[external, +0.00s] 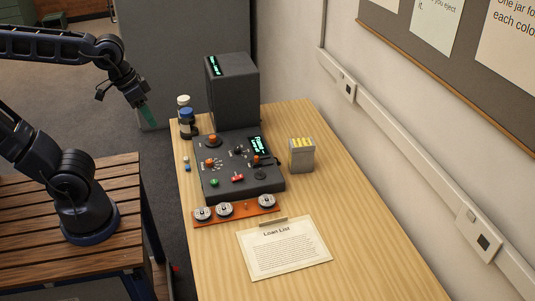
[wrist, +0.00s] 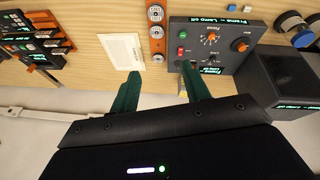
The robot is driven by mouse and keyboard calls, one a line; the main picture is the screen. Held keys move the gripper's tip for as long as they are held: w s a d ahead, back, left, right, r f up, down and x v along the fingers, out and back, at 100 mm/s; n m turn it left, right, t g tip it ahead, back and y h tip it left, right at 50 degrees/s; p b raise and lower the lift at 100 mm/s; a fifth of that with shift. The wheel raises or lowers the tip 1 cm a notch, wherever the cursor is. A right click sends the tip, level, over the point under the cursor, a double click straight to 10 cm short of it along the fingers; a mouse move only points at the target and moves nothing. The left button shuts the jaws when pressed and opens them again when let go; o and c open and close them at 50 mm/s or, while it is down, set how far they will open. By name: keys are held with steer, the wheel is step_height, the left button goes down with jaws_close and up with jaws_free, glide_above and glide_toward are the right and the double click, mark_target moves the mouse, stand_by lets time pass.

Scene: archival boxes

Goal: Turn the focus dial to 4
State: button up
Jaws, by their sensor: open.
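A dark control panel (external: 262,184) stands on the wooden table. It carries an orange dial with marks around it (external: 210,161), a second orange dial (external: 213,140) at the back, a green button (external: 214,182), a red switch (external: 237,178) and a small lit display (external: 257,144). In the wrist view the marked dial (wrist: 212,40) and another orange dial (wrist: 240,45) show, pointer readings unclear. My gripper (external: 148,114) is open and empty, left of the table and apart from the panel; its green fingers (wrist: 161,82) show in the wrist view.
A tall dark box with a screen (external: 233,92) stands behind the panel. Jars (external: 187,122) stand at the back left. An orange strip with reels (external: 243,209) and a Loan List sheet (external: 284,248) lie in front. A grey carton (external: 301,158) is at right. The front right tabletop is clear.

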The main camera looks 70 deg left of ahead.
steer(key=w+a+f+n+g+h, duration=0.1)
steer(key=w+a+f+n+h, duration=0.15)
steer(key=w+f+n, duration=0.45)
steer(key=n+g+y, duration=0.3)
steer(key=n, duration=1.4)
glide_toward(209, 161)
steer(key=shift+n, duration=0.3)
steer(key=shift+s+d+f, duration=0.1)
steer(key=shift+f, duration=4.2)
steer(key=c, duration=1)
